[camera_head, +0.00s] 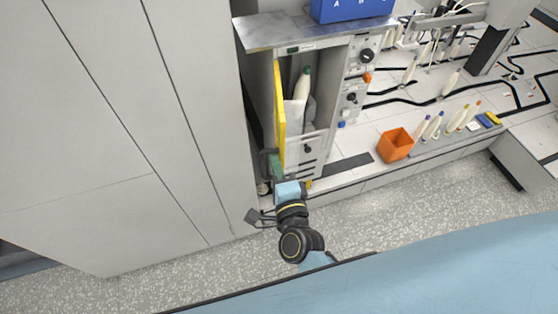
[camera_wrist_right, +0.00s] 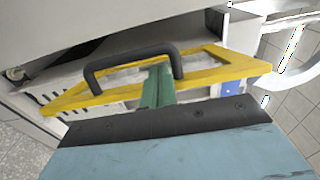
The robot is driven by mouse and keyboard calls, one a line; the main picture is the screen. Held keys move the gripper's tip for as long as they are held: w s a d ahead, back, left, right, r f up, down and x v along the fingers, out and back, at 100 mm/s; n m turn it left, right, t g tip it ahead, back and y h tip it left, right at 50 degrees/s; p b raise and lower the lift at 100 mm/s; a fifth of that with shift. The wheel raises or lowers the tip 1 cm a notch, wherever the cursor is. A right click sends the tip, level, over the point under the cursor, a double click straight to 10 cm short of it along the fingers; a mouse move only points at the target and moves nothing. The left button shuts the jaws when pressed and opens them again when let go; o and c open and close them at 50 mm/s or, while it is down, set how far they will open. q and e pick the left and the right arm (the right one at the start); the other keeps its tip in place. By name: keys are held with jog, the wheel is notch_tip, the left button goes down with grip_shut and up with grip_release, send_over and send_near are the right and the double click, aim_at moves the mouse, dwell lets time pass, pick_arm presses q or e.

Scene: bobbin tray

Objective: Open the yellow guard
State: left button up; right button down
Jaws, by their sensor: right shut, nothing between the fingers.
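The yellow guard (camera_head: 280,112) shows nearly edge-on in the head view, at the left side of a cabinet opening. It stands swung out from the opening, and a white bobbin with a green tip (camera_head: 302,84) is visible inside. In the right wrist view the guard is a yellow frame (camera_wrist_right: 215,74) with a black handle (camera_wrist_right: 130,55). My right gripper (camera_head: 273,165) is at the guard's lower near end. Its green fingers (camera_wrist_right: 157,88) are shut and empty, overlapping the handle's loop in the wrist view; I cannot tell whether they touch it. My left gripper is out of view.
A tall grey cabinet wall (camera_head: 120,120) stands close on the left. Right of the opening are a control panel (camera_head: 355,95), an orange bin (camera_head: 396,145) and several bobbins on a white tiled surface. The speckled floor (camera_head: 400,210) in front is clear.

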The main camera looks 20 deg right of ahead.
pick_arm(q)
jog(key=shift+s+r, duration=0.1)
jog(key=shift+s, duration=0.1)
pick_arm(e)
jog(key=shift+w+a, duration=0.1)
jog(key=shift+a, duration=0.35)
jog(key=shift+a, duration=0.15)
